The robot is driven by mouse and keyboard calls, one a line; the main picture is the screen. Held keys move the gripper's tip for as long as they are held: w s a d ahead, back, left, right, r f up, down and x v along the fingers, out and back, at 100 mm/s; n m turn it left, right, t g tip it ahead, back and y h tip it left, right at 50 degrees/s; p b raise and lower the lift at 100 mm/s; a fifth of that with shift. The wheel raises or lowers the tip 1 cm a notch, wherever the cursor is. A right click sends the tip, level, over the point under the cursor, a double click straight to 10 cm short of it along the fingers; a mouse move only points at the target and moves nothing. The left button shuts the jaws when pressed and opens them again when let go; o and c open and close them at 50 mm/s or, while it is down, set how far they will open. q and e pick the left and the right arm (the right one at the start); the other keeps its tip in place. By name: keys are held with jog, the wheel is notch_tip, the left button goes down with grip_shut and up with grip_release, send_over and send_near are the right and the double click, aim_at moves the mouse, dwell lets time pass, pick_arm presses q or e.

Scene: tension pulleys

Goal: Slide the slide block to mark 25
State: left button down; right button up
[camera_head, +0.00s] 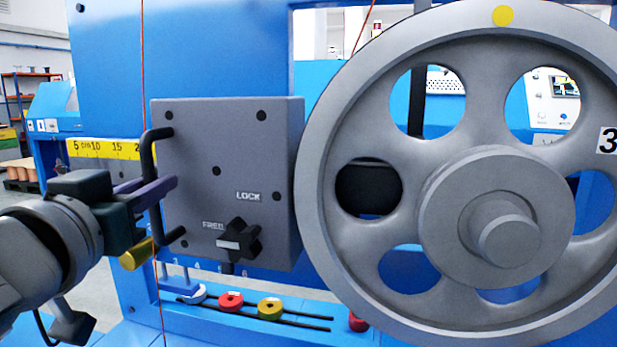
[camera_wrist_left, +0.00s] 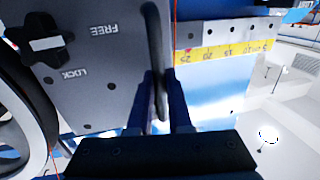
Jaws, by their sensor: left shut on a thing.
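The slide block (camera_head: 225,180) is a grey box with a black side handle (camera_head: 152,170), left of the big pulley. My left gripper (camera_head: 160,193) is shut on the handle; in the left wrist view its fingers (camera_wrist_left: 160,105) lie on both sides of the handle bar. The black star knob (camera_head: 240,240) has a white mark pointing left, below the word FREE. The yellow scale (camera_head: 105,149) shows 5, 10, 15 and a partly covered 2 near the block's left edge. The scale behind the block is hidden. My right gripper is not in view.
The large grey pulley wheel (camera_head: 440,30) stands close to the block's right side. Below are a white ring, a red ring (camera_head: 230,302) and a yellow ring (camera_head: 270,308) by black rails. Thin red cords run vertically near the block.

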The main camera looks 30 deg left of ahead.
pick_arm(q)
jog(key=shift+d, duration=0.15)
jog(key=c, duration=0.8)
grip_release()
jog(key=shift+c, duration=0.2)
jog(key=shift+s, duration=0.1)
jog(key=v, duration=0.9)
jog(key=shift+s+d, duration=0.2)
jog(key=shift+s, duration=0.1)
